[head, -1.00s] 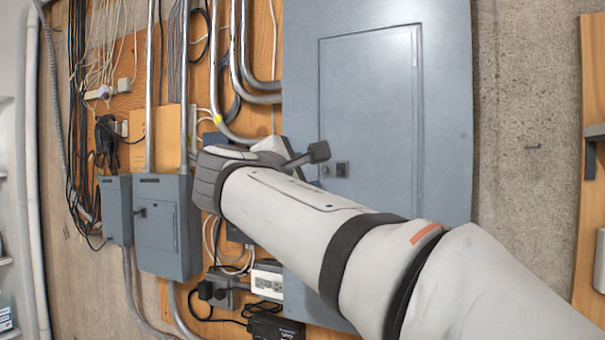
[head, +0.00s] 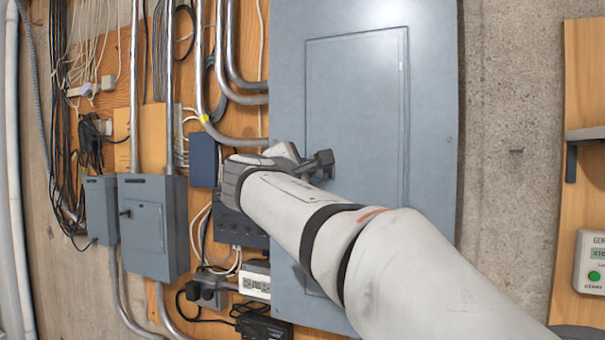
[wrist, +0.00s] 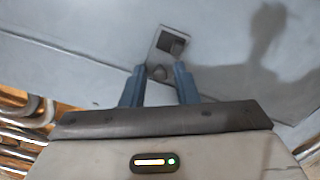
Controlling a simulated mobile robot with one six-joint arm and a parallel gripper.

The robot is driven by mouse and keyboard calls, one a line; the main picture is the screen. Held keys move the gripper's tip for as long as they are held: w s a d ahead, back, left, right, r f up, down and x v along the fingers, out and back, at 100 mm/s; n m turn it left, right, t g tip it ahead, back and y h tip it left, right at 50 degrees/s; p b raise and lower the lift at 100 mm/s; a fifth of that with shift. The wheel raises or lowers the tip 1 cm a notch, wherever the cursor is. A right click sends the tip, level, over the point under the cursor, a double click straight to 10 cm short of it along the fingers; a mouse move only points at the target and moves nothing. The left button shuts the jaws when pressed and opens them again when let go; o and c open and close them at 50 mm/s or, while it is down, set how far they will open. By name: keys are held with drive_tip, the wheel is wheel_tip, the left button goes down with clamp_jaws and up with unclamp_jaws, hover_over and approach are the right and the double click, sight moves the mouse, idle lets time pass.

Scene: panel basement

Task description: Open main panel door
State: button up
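The main panel (head: 432,120) is a large grey-blue metal cabinet on the wall. Its door (head: 355,100) lies flush with the panel face and looks shut. In the wrist view the door's small square latch plate (wrist: 172,45) is just beyond my fingertips, with a dark recess and a knob-like part (wrist: 160,72) low on it. My gripper (wrist: 160,72) is open, its two blue fingers either side of that low part; contact cannot be told. In the head view my gripper (head: 322,160) is at the latch and covers most of it.
Two smaller grey boxes, one narrow (head: 101,208) and one wider (head: 150,225), hang to the left with conduits (head: 135,80) and cables. Bare concrete (head: 505,200) lies between.

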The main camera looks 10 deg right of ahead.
clamp_jaws()
drive_tip(key=shift+s, duration=0.1)
idle(0.3)
